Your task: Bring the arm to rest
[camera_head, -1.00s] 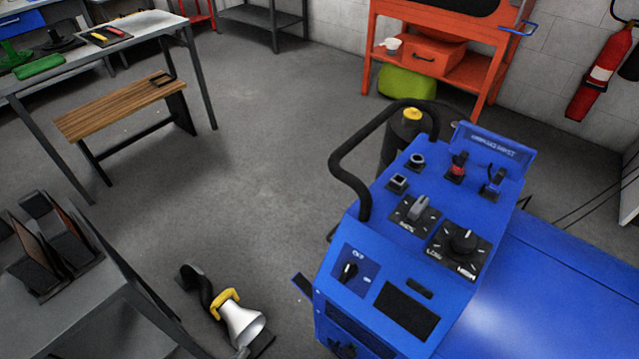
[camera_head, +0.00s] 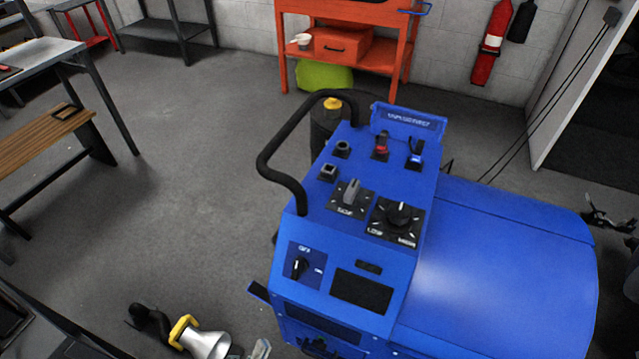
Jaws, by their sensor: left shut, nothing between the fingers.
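My left gripper (camera_head: 260,349) shows only as a small pale grey tip at the bottom edge, left of the blue console's foot. It is shut, with nothing seen in it. The rest of it is cut off by the frame. My right gripper is not in view. The blue dynamometer console (camera_head: 350,240) stands in the middle, with a black bent handle (camera_head: 268,160) on its left side. Its top carries a knob (camera_head: 399,214), a grey lever (camera_head: 350,192) and several smaller switches.
A silver funnel with a yellow ring (camera_head: 182,330) lies on the floor at bottom left. A wooden bench (camera_head: 35,143) stands left, an orange cart (camera_head: 370,68) at the back. A dark mechanical part (camera_head: 608,222), unclear, shows at right. Grey floor between bench and console is clear.

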